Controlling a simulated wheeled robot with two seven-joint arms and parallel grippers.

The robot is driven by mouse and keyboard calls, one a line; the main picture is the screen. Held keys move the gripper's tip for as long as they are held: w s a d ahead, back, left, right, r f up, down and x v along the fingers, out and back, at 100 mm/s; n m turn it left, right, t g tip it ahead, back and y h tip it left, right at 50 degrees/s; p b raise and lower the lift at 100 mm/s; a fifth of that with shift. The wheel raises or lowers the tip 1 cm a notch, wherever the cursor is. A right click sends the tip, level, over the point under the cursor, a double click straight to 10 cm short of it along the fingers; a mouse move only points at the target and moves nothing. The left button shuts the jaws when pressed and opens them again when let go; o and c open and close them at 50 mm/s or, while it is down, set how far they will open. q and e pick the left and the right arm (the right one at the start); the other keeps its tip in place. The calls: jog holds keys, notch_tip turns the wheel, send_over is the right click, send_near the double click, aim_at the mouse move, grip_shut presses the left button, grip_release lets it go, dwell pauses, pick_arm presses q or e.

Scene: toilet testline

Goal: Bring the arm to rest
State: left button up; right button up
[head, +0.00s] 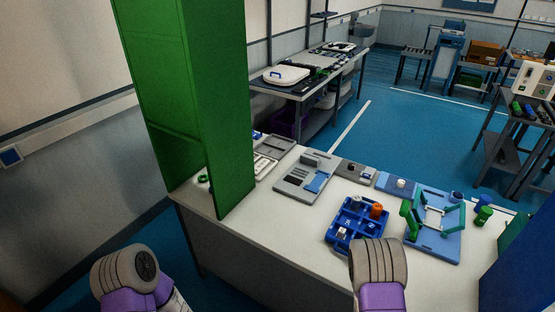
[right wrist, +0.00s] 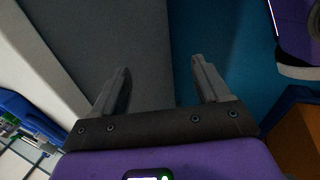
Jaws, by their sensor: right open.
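My right gripper (right wrist: 160,85) shows in the right wrist view with its two grey fingers spread apart and nothing between them. Beyond the fingers are a grey panel and blue floor. In the head view only links of my two arms show, low at the left and at the lower middle right. The gripper fingers themselves do not show in the head view, and my left gripper is not seen.
A white table (head: 265,215) carries a blue sectioned tray (head: 342,219), a light blue fixture (head: 440,246), a grey board (head: 297,182) and a green cylinder (head: 483,215). A tall green panel (head: 215,110) stands at its left. Blue floor (head: 400,140) lies open behind.

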jog(key=s+a+f+m+g+y+b, duration=0.1)
jog(key=s+a+f+m+y+b, duration=0.1)
jog(key=a+m, duration=0.5)
jog(key=s+a+f+m+g+y+b, duration=0.2)
jog(key=s+a+m+y, duration=0.1)
jog(key=s+a+m, duration=0.2)
jog(key=a+m, duration=0.2)
jog(key=m, duration=0.1)
jog(key=shift+s+f, duration=0.15)
jog(key=shift+s, duration=0.05)
